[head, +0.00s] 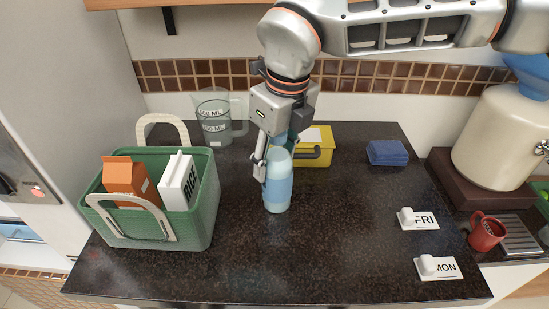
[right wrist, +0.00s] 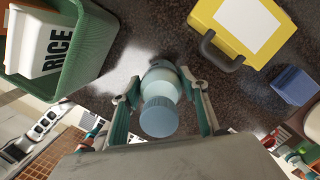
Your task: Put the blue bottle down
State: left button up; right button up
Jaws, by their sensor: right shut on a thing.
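The blue bottle (head: 278,188) is upright at the middle of the dark countertop in the head view, with its base at or very near the surface. I cannot tell if it touches. My right gripper (head: 277,160) comes from above and is shut on the bottle's upper part. In the right wrist view the bottle (right wrist: 160,100) sits between the two fingers of the right gripper (right wrist: 163,112), its blue cap toward the camera. My left gripper is not in view.
A green basket (head: 150,240) with an orange carton (head: 125,182) and a rice box (head: 178,182) stands left. FRI (head: 418,220) and MON (head: 438,268) holders are right. The front counter is clear.

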jog(key=shift+r, duration=0.15)
jog(key=o, duration=1.5)
jog(key=shift+f, duration=0.2)
jog(key=shift+o, duration=0.2)
